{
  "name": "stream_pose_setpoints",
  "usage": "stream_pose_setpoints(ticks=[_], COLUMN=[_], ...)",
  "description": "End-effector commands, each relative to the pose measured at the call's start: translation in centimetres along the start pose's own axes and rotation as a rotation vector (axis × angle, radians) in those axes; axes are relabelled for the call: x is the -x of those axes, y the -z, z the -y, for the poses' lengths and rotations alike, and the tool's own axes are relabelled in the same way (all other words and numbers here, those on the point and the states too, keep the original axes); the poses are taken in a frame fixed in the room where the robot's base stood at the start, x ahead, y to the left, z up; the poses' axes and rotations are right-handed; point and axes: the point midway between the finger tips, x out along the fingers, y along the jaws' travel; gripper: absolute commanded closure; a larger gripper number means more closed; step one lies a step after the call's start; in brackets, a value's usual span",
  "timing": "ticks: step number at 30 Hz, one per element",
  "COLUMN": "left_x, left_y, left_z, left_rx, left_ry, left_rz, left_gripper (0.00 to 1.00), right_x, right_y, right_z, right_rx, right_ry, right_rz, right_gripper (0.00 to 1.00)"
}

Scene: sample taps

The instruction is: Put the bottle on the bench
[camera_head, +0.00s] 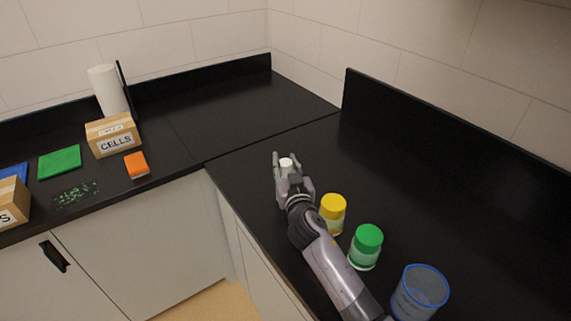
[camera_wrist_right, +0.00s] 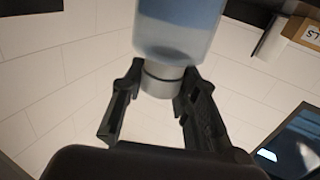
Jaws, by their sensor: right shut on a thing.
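The bottle has a white cap (camera_head: 286,162), which shows between the fingers of my right gripper (camera_head: 291,174) in the head view. The right wrist view shows its translucent body (camera_wrist_right: 178,28) with pale blue liquid. There my right gripper (camera_wrist_right: 160,80) is shut on the bottle at its cap end. In the head view the gripper hides most of the bottle, over the near left part of the right-hand black bench (camera_head: 400,170). I cannot tell whether its base touches the bench. My left gripper is not in view.
A yellow-capped jar (camera_head: 333,207), a green-capped jar (camera_head: 368,238) and a blue-rimmed clear beaker (camera_head: 420,290) stand to the right of my arm. The left counter holds a CELLS box (camera_head: 113,136), an orange block (camera_head: 136,165) and a paper roll (camera_head: 107,90). The bench behind is clear.

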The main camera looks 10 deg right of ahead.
Motion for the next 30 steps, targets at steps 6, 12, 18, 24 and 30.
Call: stream_pose_setpoints(ticks=[6, 12, 18, 24, 30], left_x=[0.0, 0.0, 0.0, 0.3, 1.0], left_y=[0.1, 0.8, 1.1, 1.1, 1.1], left_z=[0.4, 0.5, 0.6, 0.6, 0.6], left_rx=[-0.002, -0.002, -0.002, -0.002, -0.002], left_ry=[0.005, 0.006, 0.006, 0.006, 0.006], left_rz=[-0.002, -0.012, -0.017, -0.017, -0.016], left_gripper=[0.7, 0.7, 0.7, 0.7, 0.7], right_x=[0.0, 0.0, 0.0, 1.0, 4.6], right_y=[0.0, 0.0, 0.1, 0.1, 0.0], right_z=[0.0, 0.0, 0.0, 0.0, 0.0], right_rx=[0.0, 0.001, 0.001, -0.001, -0.002], right_ry=[0.0, 0.0, 0.0, 0.0, 0.0], right_rz=[0.001, 0.0, 0.0, 0.001, 0.004], right_gripper=[0.63, 0.52, 0.52, 0.52, 0.52])
